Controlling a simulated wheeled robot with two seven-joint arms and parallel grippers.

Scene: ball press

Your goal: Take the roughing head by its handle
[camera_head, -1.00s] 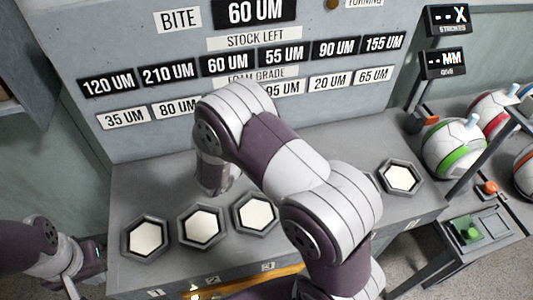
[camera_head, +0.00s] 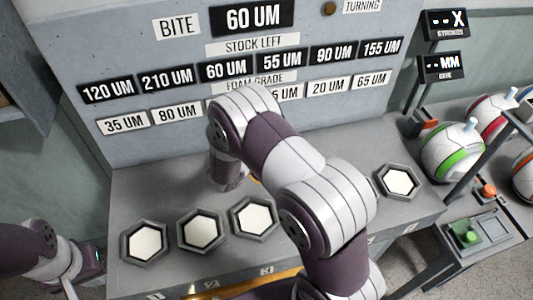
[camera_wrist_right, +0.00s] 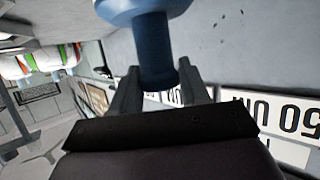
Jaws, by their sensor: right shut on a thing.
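In the right wrist view a blue handle (camera_wrist_right: 154,45) stands between the two fingers of my right gripper (camera_wrist_right: 157,82), which is shut on it. The handle widens into a rounded blue and pale part (camera_wrist_right: 146,8) at the top edge, cut off by the frame. It looks like the roughing head, but most of it is out of view. In the head view my right arm hides this gripper and what it holds. My left gripper (camera_head: 90,262) is at the lower left, away from the bench; its jaws are too small to read.
Several hexagonal holders with white faces, one of them at the left (camera_head: 145,241), line the grey bench (camera_head: 140,190). A panel with grade labels (camera_head: 160,55) rises behind. Striped balls (camera_head: 452,150) and a box with a green button (camera_head: 467,234) are at the right.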

